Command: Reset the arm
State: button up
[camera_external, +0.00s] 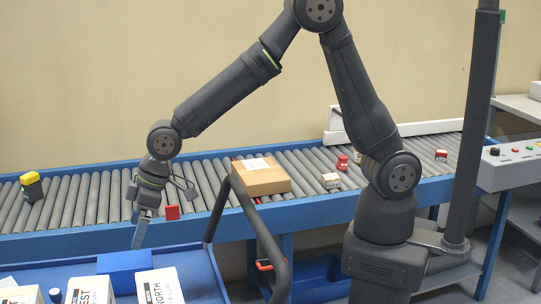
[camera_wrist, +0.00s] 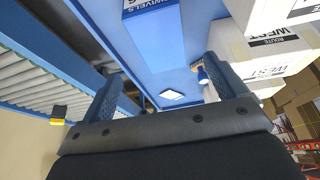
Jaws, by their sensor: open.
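My gripper (camera_external: 141,232) hangs from the bent arm, pointing down in front of the roller conveyor and above the back edge of the blue cart. In the wrist view my gripper (camera_wrist: 165,85) shows two blue, ridged fingers standing wide apart. Nothing is held between them. Beyond the gap lie a blue surface and a small white patch (camera_wrist: 172,95).
The roller conveyor (camera_external: 75,198) carries a cardboard box (camera_external: 262,178), a yellow-topped item (camera_external: 31,186) and several small items. The blue cart (camera_external: 200,270) holds white boxes, including one marked NORTH (camera_external: 160,289). A dark handle (camera_external: 262,230) rises at the cart's right.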

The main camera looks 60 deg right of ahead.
aim_at(128, 260)
jog(key=x, duration=1.1)
jog(key=shift+f, duration=0.2)
notch_tip(128, 260, up, 5)
jog(key=shift+w+f, duration=0.1)
jog(key=shift+f, duration=0.1)
jog(key=w+d+r, duration=0.2)
jog(key=d+r, duration=0.5)
jog(key=d, duration=0.5)
jog(key=w+d+f+m, duration=0.1)
jog(key=w+d+m, duration=0.1)
jog(key=w+d, duration=0.35)
jog(key=w+d+m+t+h, duration=0.1)
jog(key=w+d, duration=0.2)
jog(key=d, duration=0.6)
jog(key=w+d+f+m, duration=0.1)
jog(key=w+d+m, duration=0.1)
jog(key=w+d, duration=0.35)
jog(key=d+f+m+h, duration=0.1)
jog(key=d+m+h, duration=0.1)
jog(key=d, duration=2.2)
jog(key=shift+w+m, duration=0.25)
jog(key=shift+m, duration=0.65)
